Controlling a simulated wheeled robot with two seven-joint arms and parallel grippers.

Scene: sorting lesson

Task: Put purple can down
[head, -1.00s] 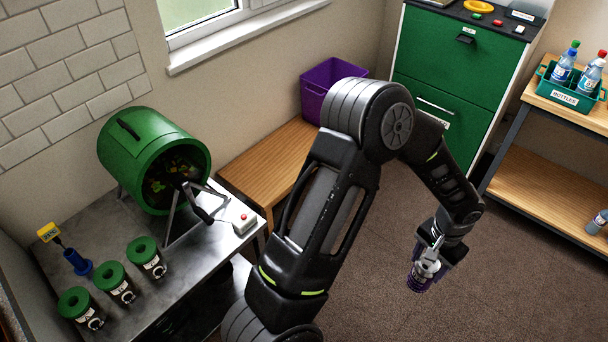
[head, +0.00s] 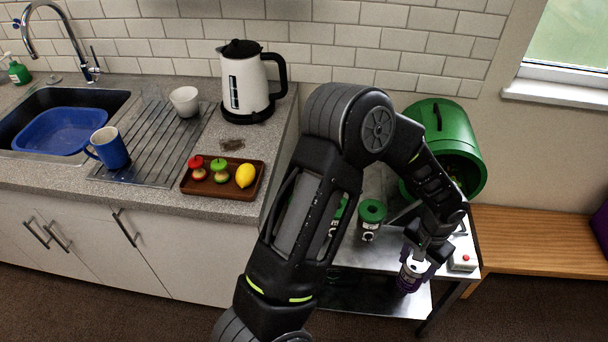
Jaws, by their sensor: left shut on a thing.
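My left gripper (head: 420,260) is shut on the purple can (head: 408,279) in the head view. The can is roughly upright, with a pale top and a purple side, and shows against the front edge of the metal table (head: 374,258). I cannot tell whether it touches the table. My gripper covers part of the can. My right gripper is not in view.
A green drum (head: 447,140) stands on the metal table, with green-lidded canisters (head: 371,212) and a red-button box (head: 462,262) near it. My arm hides part of the tabletop. A counter with a brown tray (head: 222,190) and kettle (head: 247,85) is left; a wooden bench (head: 540,240) is right.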

